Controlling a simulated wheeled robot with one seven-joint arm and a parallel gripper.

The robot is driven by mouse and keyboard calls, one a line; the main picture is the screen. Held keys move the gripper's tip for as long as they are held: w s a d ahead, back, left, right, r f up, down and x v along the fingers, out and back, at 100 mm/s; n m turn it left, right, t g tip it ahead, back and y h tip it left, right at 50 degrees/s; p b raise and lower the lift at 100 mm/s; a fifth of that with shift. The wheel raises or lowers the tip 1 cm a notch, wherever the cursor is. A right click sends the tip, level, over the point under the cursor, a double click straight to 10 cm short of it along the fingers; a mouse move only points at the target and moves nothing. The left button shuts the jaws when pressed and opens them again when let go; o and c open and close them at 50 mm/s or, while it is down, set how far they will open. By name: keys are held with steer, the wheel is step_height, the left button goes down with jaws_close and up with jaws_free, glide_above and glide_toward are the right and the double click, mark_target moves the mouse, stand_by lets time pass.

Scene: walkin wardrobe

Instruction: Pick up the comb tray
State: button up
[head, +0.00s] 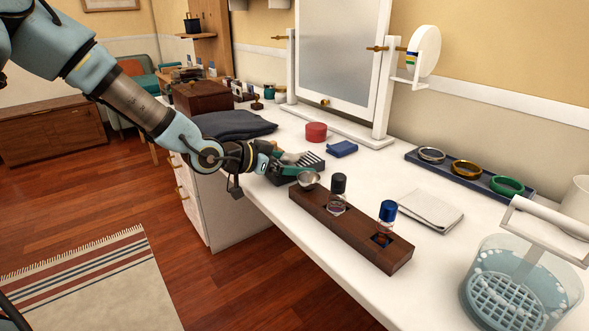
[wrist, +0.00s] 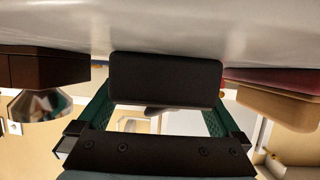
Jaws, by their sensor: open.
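The comb tray (head: 313,161), a low dark tray with pale slots or teeth along its top, lies on the white counter behind the wooden stand. My gripper (head: 284,166) is open at the tray's near left side and partly covers it. In the wrist view, which appears upside down, a plain dark block (wrist: 165,80), apparently the tray, lies between or just beyond the two green fingers of my gripper (wrist: 160,103). I cannot tell whether the fingers touch it.
A folded dark cloth (head: 233,125), a red round box (head: 316,131) and a blue item (head: 342,149) lie nearby. The counter's front edge runs below my arm.

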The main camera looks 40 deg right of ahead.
steer(key=shift+d, duration=0.1)
steer(key=c, duration=1.1)
